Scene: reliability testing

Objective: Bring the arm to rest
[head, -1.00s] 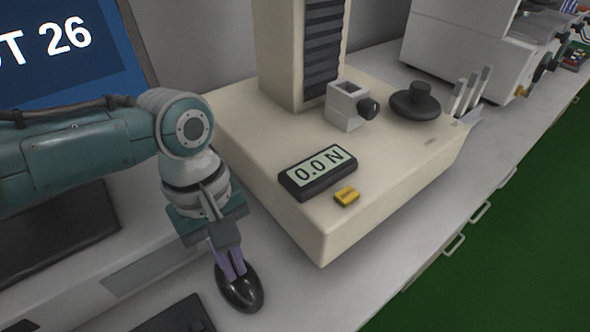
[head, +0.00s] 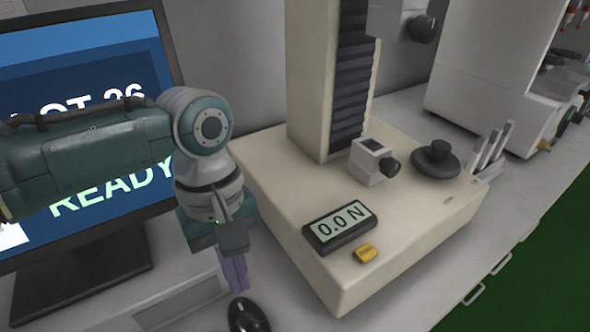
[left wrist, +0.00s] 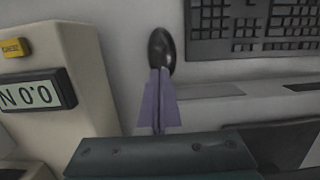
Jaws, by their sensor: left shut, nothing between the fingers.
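My left gripper (head: 237,274) points down over the bench, between the monitor and the testing machine. Its purple fingers are shut with nothing between them. They are also seen in the left wrist view (left wrist: 159,100). A black computer mouse (head: 247,315) lies on the bench just below the fingertips in the head view. In the left wrist view the mouse (left wrist: 161,50) appears right beyond the fingertips. My right gripper is not in view.
The cream testing machine (head: 290,215) stands right of the gripper, with a display (head: 341,227) reading 0.0 N and a yellow button (head: 366,253). A monitor (head: 110,200) showing READY stands behind my arm. A keyboard (left wrist: 255,25) lies beside the mouse.

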